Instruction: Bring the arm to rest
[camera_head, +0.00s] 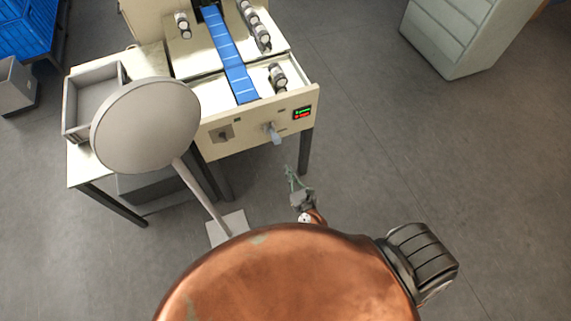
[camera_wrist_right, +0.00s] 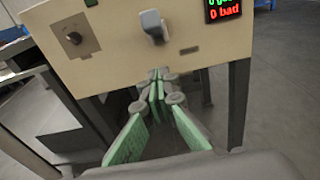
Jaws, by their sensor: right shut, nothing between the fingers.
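My right gripper (camera_head: 291,180) is in front of the cream wrapping machine (camera_head: 257,123), over the floor and below the machine's front panel in the head view. In the right wrist view its green-padded fingers (camera_wrist_right: 156,85) come together at the tips with nothing between them. The front panel (camera_wrist_right: 105,35) is just beyond the fingertips in that view; I cannot tell the exact gap. A grey lever handle (camera_head: 273,133) sticks out of the panel, and it shows above the fingers in the wrist view (camera_wrist_right: 153,27). My left gripper is not in view.
A round grey disc on a pole (camera_head: 146,125) stands left of my right gripper. An open tray (camera_head: 93,84) sits on the table behind it. A blue belt (camera_head: 230,55) runs along the machine top. Floor to the right (camera_head: 430,160) is clear; a pale cabinet (camera_head: 455,35) stands farther back.

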